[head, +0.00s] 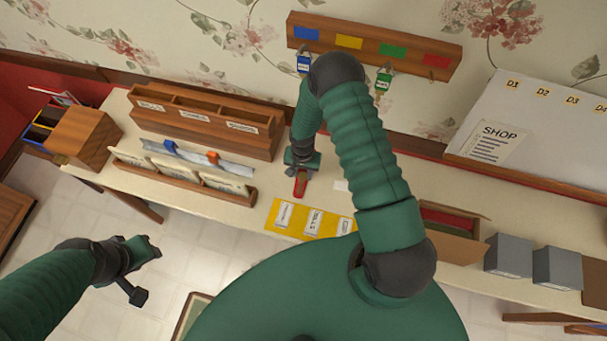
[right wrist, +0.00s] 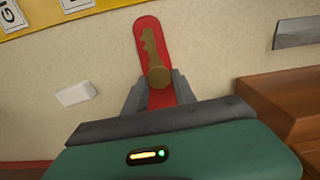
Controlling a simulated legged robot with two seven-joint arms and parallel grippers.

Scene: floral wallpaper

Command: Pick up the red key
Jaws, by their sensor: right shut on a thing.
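The red key is a red tag (right wrist: 141,29) with a brass key (right wrist: 150,50) on it in the right wrist view. In the head view its red tag (head: 300,184) shows at the tip of my right gripper, over the pale tabletop. My right gripper (right wrist: 155,90) is shut on the near end of the red key, one finger on each side. I cannot tell whether the key touches the table. My left gripper (head: 148,250) hangs empty over the floor at the left, and its finger gap does not show clearly.
A wall rack (head: 372,62) has blue, yellow, green and red labels. A blue key (head: 304,62) and a green key (head: 383,80) hang from it. A wooden sorter (head: 205,110) stands left of my right gripper. A yellow mat (head: 283,232) lies in front.

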